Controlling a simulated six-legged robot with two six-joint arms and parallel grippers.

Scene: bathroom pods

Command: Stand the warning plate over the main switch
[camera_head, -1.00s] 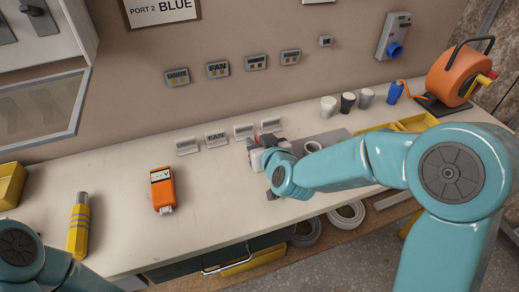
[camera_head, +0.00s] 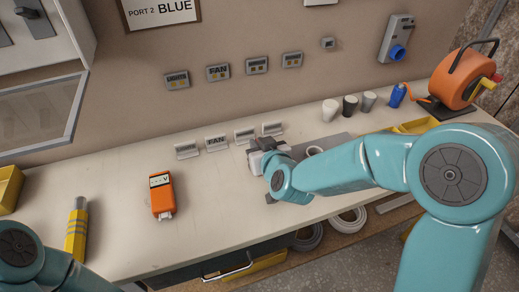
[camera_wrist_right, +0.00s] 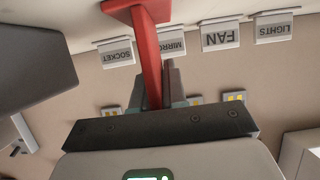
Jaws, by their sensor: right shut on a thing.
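In the head view the red piece is hidden. A grey rotary switch (camera_head: 34,20) sits in the open wall cabinet at the top left, partly cut off; I cannot tell whether it is the main switch. My left gripper is out of view.
Label stands (camera_head: 216,143) reading lights, fan, mirror and socket stand in a row on the bench (camera_head: 110,200). An orange tester (camera_head: 162,193) and a yellow-grey tool (camera_head: 76,232) lie left. The open cabinet door (camera_head: 40,110) juts over the bench. Cups (camera_head: 350,106) and an orange reel (camera_head: 462,78) stand right.

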